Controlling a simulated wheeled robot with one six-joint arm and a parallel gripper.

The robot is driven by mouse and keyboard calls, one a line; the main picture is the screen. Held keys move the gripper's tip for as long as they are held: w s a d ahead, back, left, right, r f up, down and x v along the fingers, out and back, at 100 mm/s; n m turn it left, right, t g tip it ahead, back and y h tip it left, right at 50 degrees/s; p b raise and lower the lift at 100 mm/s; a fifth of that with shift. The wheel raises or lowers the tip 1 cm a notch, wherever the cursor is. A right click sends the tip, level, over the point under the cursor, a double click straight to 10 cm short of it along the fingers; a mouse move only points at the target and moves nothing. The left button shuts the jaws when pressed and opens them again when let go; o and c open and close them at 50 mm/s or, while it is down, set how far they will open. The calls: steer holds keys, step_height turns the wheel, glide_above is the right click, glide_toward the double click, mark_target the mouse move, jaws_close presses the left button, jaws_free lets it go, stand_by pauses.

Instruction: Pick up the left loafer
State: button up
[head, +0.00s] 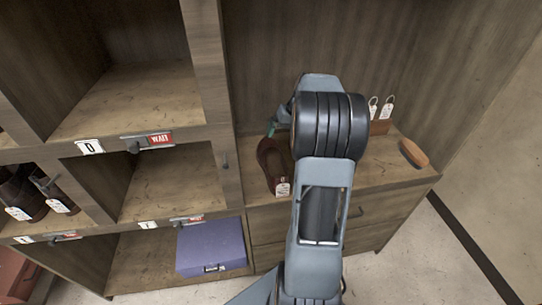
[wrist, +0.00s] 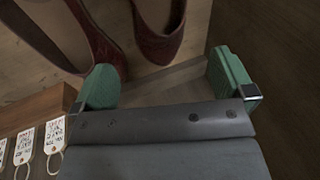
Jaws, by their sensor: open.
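A dark red loafer (head: 270,160) with a white tag at its near end stands on the wooden counter, left of my arm in the head view. The wrist view shows two dark red loafers side by side at the top, one at left (wrist: 108,56) and one nearer the middle (wrist: 160,42), their toes towards my gripper. I cannot tell for sure which is the left loafer. My gripper (wrist: 162,70) has its green fingers apart with nothing between them, just off the toes. In the head view my arm hides most of the gripper and the second loafer.
A wooden block (wrist: 40,110) with several white tags (wrist: 24,146) is close to my gripper's left finger in the wrist view. An orange-brown oval object (head: 414,153) lies at the counter's right. Shelf cubbies stand left, one with a purple box (head: 211,248) and one with dark shoes (head: 30,198).

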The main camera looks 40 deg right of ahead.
steer(key=x, duration=0.5)
steer(key=shift+a, duration=0.2)
glide_above(274, 163)
steer(key=shift+d+f, duration=0.1)
steer(key=shift+f, duration=2.6)
steer(key=shift+c, duration=0.4)
steer(key=c, duration=1)
steer(key=shift+r, duration=0.15)
